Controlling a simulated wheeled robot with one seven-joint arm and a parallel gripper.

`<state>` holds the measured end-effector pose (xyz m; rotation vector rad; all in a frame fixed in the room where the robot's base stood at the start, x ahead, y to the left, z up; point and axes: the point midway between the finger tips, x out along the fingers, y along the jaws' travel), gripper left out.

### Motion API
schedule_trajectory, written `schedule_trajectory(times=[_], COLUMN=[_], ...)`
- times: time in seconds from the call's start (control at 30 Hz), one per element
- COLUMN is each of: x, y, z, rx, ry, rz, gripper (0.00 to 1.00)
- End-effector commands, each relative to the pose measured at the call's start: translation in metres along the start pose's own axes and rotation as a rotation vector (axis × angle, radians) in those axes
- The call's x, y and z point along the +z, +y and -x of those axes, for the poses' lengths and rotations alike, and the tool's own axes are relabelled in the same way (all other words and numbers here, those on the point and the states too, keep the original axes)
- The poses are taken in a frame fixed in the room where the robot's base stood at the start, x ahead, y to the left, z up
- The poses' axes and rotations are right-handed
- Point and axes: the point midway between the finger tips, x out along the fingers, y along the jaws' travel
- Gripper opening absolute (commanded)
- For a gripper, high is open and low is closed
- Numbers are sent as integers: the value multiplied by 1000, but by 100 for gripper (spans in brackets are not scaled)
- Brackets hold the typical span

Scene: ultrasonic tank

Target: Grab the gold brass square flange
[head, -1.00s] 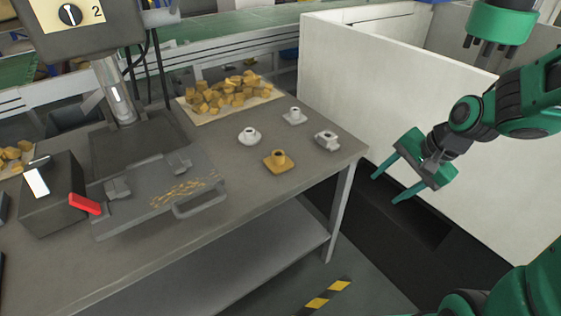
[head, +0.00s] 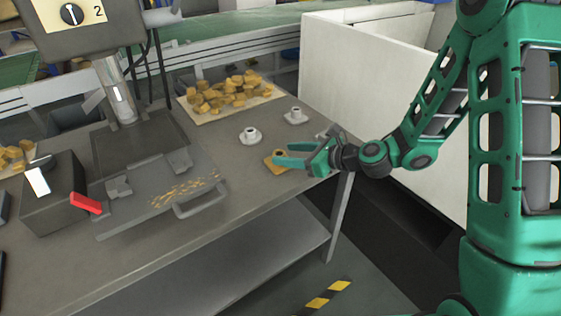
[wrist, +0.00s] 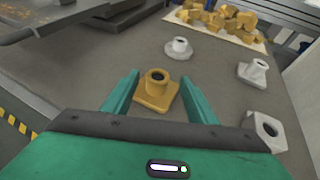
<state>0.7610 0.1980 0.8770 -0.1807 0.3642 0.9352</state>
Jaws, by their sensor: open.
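The gold brass square flange (wrist: 156,93) stands upright on the grey table, with a square base and a short round neck. In the wrist view it lies between the two green fingers of my gripper (wrist: 158,96), which are open, with a gap visible on both sides. In the head view my gripper (head: 288,156) covers most of the flange, and only part of its gold base (head: 270,163) shows at the left. I cannot tell the height of the fingers over the table.
A white round flange (head: 250,135) and a white square flange (head: 296,116) stand behind. Another grey-white part (wrist: 267,130) is right of my gripper in the wrist view. A tray of gold blocks (head: 205,118) lies further back. A drill-press table (head: 140,205) is at the left.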

Motion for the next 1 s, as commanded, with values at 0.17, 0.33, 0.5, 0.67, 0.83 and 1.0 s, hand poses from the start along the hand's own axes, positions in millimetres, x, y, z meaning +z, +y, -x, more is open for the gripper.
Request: schedule_trajectory(times=[0.17, 0.33, 0.5, 0.67, 0.83, 1.0], x=[0, -1, -2, -3, -3, -3], y=[0, 0, 2, 2, 1, 1], z=[-22, -31, -53, -72, -80, -79], rx=[1, 1, 2, 1, -1, -1], ry=[1, 1, 2, 3, 2, 2], rz=[3, 3, 5, 6, 4, 4], gripper=[52, 52, 52, 52, 52, 52])
